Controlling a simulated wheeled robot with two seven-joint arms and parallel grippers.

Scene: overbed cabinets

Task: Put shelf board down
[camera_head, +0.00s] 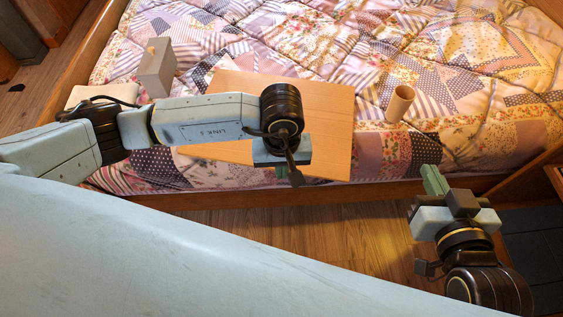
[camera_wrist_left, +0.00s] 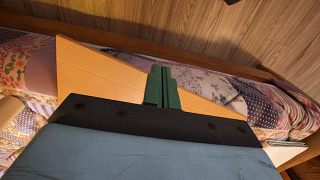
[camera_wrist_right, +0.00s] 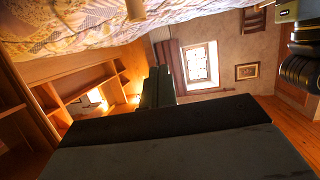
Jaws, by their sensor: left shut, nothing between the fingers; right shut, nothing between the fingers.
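The shelf board (camera_head: 330,125) is a flat, light wooden panel lying on the patchwork bed, with its near edge close to the bed's front rail. My left arm crosses over it and hides its middle. My left gripper (camera_head: 282,172) is over the board's near part, shut and empty. In the left wrist view the green fingers (camera_wrist_left: 162,88) are together in front of the board (camera_wrist_left: 95,75); I cannot tell whether they touch it. My right gripper (camera_head: 434,180) is at the right, in front of the bed rail, apart from the board, with its fingers (camera_wrist_right: 158,88) shut and empty.
On the bed (camera_head: 300,40) stand a grey box (camera_head: 157,68) at the left and a tan cylinder (camera_head: 399,104) right of the board. A pale flat object (camera_head: 95,95) lies at the bed's left edge. The wooden rail (camera_head: 230,199) borders open floor (camera_head: 330,238).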

